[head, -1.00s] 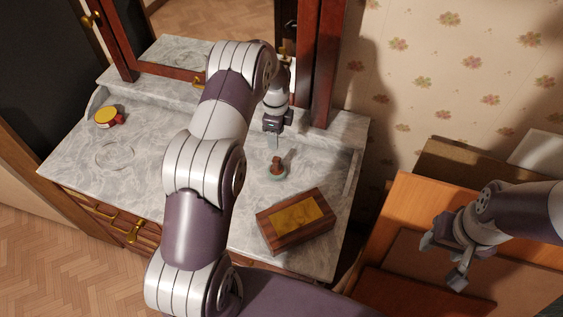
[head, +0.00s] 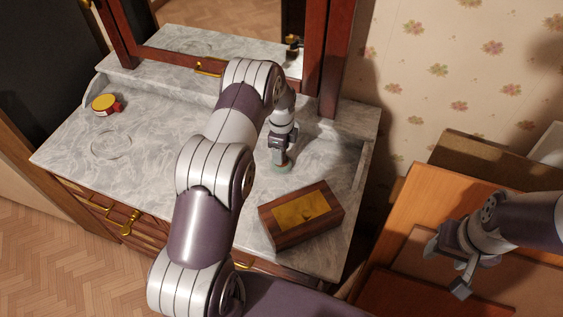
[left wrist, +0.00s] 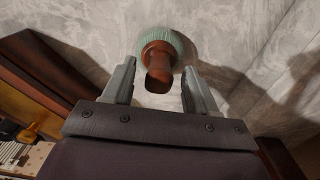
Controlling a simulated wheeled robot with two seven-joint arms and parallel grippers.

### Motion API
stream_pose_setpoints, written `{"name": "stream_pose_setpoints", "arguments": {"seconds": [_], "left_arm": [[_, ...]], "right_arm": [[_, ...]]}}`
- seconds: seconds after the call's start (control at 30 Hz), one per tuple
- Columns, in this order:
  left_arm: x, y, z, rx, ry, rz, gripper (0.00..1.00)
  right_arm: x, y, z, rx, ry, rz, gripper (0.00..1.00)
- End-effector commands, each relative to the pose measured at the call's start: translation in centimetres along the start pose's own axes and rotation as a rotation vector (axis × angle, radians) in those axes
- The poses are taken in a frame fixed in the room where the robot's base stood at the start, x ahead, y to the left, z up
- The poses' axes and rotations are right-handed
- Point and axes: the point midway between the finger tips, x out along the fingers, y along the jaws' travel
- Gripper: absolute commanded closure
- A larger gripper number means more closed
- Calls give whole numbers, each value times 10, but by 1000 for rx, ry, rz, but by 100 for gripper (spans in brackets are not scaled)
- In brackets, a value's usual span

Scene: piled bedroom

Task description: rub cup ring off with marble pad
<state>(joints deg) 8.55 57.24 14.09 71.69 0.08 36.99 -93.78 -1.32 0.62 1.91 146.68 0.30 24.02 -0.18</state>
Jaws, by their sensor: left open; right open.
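The marble pad, a round green pad (head: 281,168) with a brown wooden knob, stands on the grey marble dresser top (head: 190,125). In the left wrist view the pad (left wrist: 175,42) lies just past my fingertips, with its knob (left wrist: 158,72) between them. My left gripper (head: 282,158) is open above the pad, its fingers (left wrist: 158,75) on either side of the knob and not closed on it. The cup ring (head: 111,145) is a faint pale circle on the marble at the left. My right gripper (head: 448,268) is open and empty at the right, over the wooden furniture.
A wooden box (head: 301,215) with a gold top sits close in front of the pad. A red and yellow tin (head: 106,104) stands behind the ring. The mirror frame (head: 321,80) rises at the back. Marble between ring and pad is partly hidden by my left arm.

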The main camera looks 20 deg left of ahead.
Motion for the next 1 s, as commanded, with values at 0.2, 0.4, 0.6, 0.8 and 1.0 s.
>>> {"name": "stream_pose_setpoints", "arguments": {"seconds": [0.2,0.4,0.6,0.8,1.0], "left_arm": [[-1,0,0,0,0,-1,56],[-1,0,0,0,0,-1,100],[-10,-1,0,0,0,-2,100],[-33,-1,0,0,0,-2,100],[-55,0,0,0,0,-1,100]], "right_arm": [[0,0,0,0,0,0,46],[0,0,0,0,0,0,46],[-7,0,-1,0,0,0,46],[-21,0,-2,0,0,0,46],[-33,0,-4,0,0,0,46]]}}
